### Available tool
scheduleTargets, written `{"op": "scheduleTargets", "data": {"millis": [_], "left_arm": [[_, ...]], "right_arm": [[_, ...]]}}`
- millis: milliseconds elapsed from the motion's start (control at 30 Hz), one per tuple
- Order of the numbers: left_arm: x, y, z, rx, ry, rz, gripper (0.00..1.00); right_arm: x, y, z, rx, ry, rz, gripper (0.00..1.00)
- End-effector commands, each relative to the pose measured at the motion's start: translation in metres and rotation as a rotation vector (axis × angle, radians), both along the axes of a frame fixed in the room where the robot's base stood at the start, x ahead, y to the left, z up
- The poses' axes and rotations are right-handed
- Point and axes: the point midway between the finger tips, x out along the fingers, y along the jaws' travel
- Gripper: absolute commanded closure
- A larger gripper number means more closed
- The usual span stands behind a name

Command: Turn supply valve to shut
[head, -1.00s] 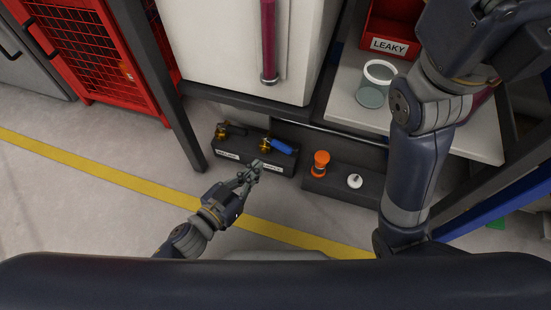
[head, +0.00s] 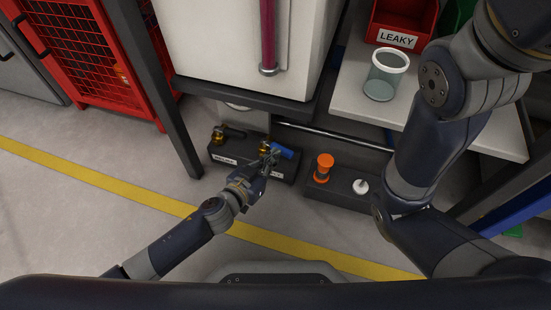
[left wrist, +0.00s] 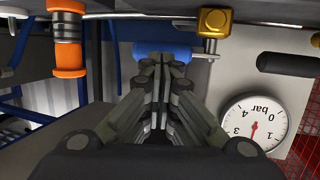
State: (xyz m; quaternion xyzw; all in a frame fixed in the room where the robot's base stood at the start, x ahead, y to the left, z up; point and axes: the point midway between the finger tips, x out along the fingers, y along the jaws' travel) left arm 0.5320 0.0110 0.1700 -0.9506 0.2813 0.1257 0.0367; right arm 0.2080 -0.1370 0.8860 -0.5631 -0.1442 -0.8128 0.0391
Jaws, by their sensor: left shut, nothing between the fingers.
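A brass valve with a blue lever handle (head: 284,152) sits on the right part of a low dark block (head: 228,161). The handle points right from its brass body (head: 263,147). My left gripper (head: 271,154) is shut and empty, with its fingertips at the handle. In the left wrist view, the closed fingers (left wrist: 163,65) reach up to the blue handle (left wrist: 150,47), beside the brass body (left wrist: 214,20). I cannot tell whether they touch it. The label below this valve is mostly hidden by the gripper. My right gripper is out of view.
A second brass valve with a dark handle (head: 234,133) stands left on the block. An orange fitting (head: 324,166) and a white knob (head: 360,186) are to the right. A pressure gauge (left wrist: 253,123) shows upside down. A jar (head: 386,75) stands on the bench. The floor in front is clear.

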Motion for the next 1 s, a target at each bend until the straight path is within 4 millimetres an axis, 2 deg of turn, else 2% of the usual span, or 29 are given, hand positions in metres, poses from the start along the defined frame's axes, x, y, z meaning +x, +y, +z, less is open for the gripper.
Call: {"op": "scheduleTargets", "data": {"millis": [33, 233, 633, 1000], "left_arm": [[0.005, -0.003, -0.004, 0.001, -0.003, -0.001, 1.00], [0.015, -0.010, -0.006, 0.001, -0.001, 0.000, 1.00], [0.016, -0.011, -0.005, 0.001, 0.001, 0.000, 1.00], [0.025, -0.026, -0.001, -0.004, 0.002, 0.002, 1.00]], "right_arm": [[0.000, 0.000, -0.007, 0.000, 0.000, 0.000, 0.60], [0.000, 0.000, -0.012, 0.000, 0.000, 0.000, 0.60], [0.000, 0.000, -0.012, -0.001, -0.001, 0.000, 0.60], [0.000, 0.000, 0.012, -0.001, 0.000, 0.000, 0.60]]}}
